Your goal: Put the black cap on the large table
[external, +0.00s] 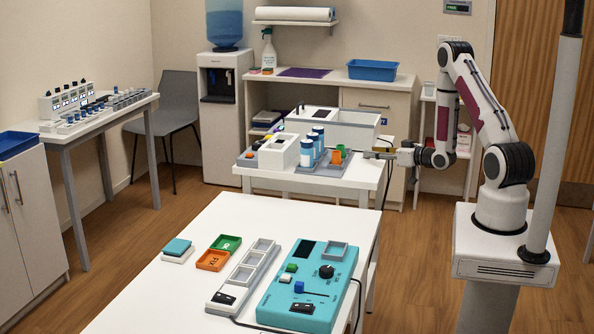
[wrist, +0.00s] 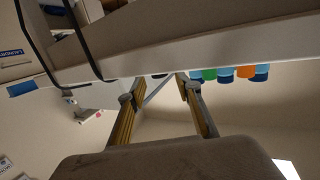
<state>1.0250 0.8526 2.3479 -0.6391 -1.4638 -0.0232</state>
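I cannot pick out the black cap with certainty. Small dark round pieces (external: 278,137) show on the white block on the middle table, too small to identify. Two white tables could be the large one: the front table (external: 196,295) and the middle table (external: 372,180). My gripper (external: 372,155) points left at the right side of the middle table, to the right of the orange and green cups. In the wrist view my gripper (wrist: 158,90) has its two fingers apart, with nothing seen held between them.
Blue-and-white bottles (external: 307,152) and an orange cup (external: 337,157) stand on a grey tray on the middle table. A white bin (external: 345,130) stands behind them. The front table holds a teal control box (external: 300,315) and small trays. Its front left is bare.

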